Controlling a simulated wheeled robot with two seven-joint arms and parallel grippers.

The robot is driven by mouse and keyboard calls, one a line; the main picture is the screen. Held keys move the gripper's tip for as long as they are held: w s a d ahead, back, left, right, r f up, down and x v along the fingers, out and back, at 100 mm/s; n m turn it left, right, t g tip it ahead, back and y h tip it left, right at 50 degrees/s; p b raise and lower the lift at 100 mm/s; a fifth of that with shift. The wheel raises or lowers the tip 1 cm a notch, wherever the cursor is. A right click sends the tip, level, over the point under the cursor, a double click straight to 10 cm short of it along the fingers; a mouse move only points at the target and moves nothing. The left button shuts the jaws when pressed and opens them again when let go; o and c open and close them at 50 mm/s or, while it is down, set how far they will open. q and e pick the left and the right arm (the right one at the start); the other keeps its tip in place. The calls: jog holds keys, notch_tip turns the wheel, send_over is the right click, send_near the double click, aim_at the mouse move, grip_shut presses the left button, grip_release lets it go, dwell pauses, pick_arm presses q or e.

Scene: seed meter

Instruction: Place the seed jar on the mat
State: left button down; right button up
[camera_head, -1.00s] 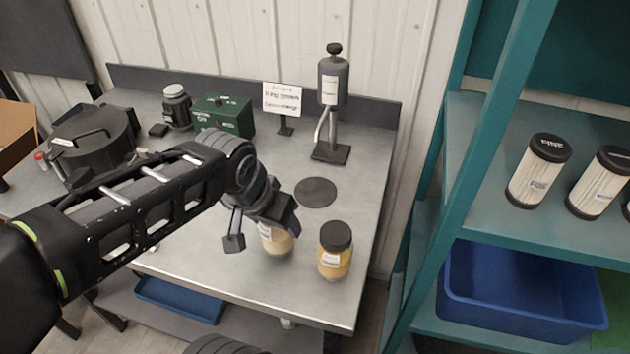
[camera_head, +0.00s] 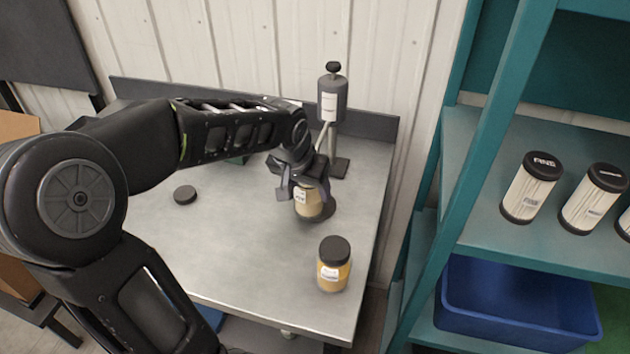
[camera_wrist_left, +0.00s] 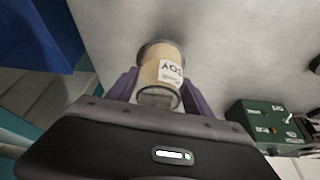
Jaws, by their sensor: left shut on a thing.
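The seed jar (camera_head: 309,205) is a clear jar of pale tan seeds with a white label. It is upright at the round dark mat (camera_head: 328,214), whose rim shows around the jar's base. Whether the base touches the mat is hard to tell. My left gripper (camera_head: 306,188) is shut on the jar's upper part, hiding its top in the head view. My right gripper is not in view.
A jar of yellow seeds with a black lid (camera_head: 334,264) stands nearer the table's front. A dark dispenser stand (camera_head: 332,98) is just behind the mat. A black disc (camera_head: 185,194) lies at left. A green box (camera_wrist_left: 265,122) shows in the wrist view.

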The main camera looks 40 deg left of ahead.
pick_arm(q)
jog(key=shift+w, duration=0.15)
jog(key=shift+w+r, duration=0.1)
jog(key=shift+w, duration=0.25)
jog(key=w, duration=0.1)
jog(key=w+p, duration=0.1)
jog(key=shift+w+a, duration=0.3)
jog(key=shift+f, duration=0.7)
jog(key=shift+s+f, duration=0.1)
jog(key=shift+f, duration=0.05)
